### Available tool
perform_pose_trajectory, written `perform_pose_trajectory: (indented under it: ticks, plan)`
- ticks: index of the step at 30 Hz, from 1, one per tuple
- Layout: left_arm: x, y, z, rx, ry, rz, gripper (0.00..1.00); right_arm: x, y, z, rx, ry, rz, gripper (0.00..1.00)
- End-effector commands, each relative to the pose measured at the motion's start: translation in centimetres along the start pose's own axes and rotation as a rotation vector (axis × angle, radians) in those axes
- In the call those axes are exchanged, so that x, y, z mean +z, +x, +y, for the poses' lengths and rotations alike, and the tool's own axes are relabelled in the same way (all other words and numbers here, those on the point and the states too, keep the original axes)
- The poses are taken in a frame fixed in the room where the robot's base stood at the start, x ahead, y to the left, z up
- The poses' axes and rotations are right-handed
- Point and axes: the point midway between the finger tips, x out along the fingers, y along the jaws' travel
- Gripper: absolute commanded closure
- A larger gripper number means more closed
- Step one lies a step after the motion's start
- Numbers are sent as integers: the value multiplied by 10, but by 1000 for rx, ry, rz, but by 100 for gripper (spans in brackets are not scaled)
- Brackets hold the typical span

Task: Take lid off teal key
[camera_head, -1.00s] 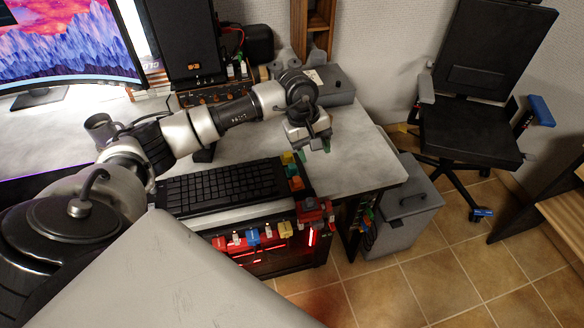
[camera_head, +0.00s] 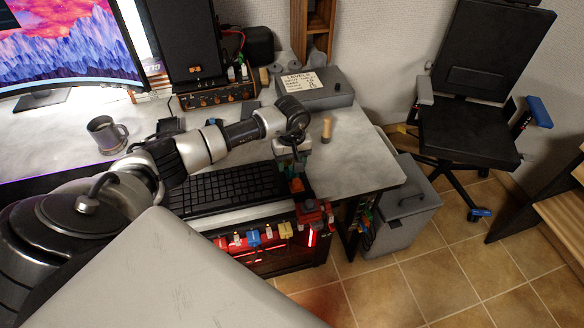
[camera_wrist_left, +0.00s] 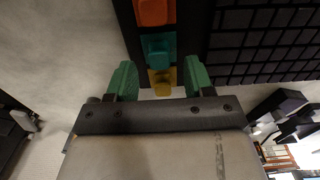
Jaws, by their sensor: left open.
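In the left wrist view, the teal key (camera_wrist_left: 158,48) sits in a dark strip, between an orange key (camera_wrist_left: 153,12) and a yellow key (camera_wrist_left: 162,80). My left gripper (camera_wrist_left: 160,74) is open, with its green fingertips on either side of the strip, near the yellow and teal keys. Nothing is held between the fingers. In the head view my left gripper (camera_head: 293,165) hangs over the strip at the keyboard's right end. It hides most of the teal key there; the orange key (camera_head: 297,185) shows just in front. I cannot tell whether the fingers touch anything.
The black keyboard (camera_head: 225,190) lies just left of the strip. A red device (camera_head: 313,213) stands at the desk's front edge. A wooden peg (camera_head: 327,130), a grey labelled box (camera_head: 315,100) and a mug (camera_head: 106,135) stand on the desk.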

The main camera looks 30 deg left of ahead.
Motion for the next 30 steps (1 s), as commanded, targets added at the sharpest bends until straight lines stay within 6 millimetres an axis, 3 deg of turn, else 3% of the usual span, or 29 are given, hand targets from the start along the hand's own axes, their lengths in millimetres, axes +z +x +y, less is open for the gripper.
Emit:
perform_pose_trajectory:
  ticks: [3, 10, 21, 30]
  plan:
    - [0, 10, 0, -1, 0, 0, 48, 0, -2, -1, -1, 0, 0, 100]
    - [0, 11, 0, 0, 1, 1, 48, -1, -1, -2, -3, 1, 1, 100]
    - [0, 11, 0, 0, 0, 0, 100, -1, -1, -3, -3, 2, 1, 100]
    - [0, 10, 0, 0, 0, 1, 100, -1, -1, -3, -3, 2, 1, 100]
